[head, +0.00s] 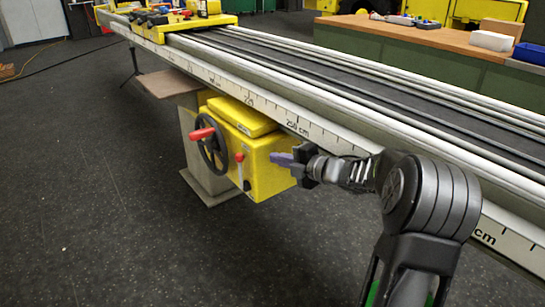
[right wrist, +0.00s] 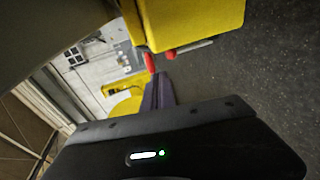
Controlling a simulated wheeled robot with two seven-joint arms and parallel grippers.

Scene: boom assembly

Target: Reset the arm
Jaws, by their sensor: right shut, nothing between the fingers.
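My right arm comes in from the lower right of the head view. Its gripper (head: 282,159) is shut and empty, pointing left in front of the yellow box under the rail. Its purple fingertips also show in the right wrist view (right wrist: 158,92), pressed together just below the yellow box (right wrist: 195,22). In the head view the yellow box (head: 268,170) carries a black handwheel (head: 212,150) with a red handle (head: 201,134) and a small red-knobbed lever (head: 240,172). I cannot tell whether the fingertips touch the box. My left gripper is not in view.
A long rail with a centimetre scale (head: 290,117) runs from upper left to lower right, close above my right arm. A yellow carriage (head: 205,22) sits at its far end. A workbench (head: 400,40) stands behind. The dark floor (head: 90,200) at left is clear.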

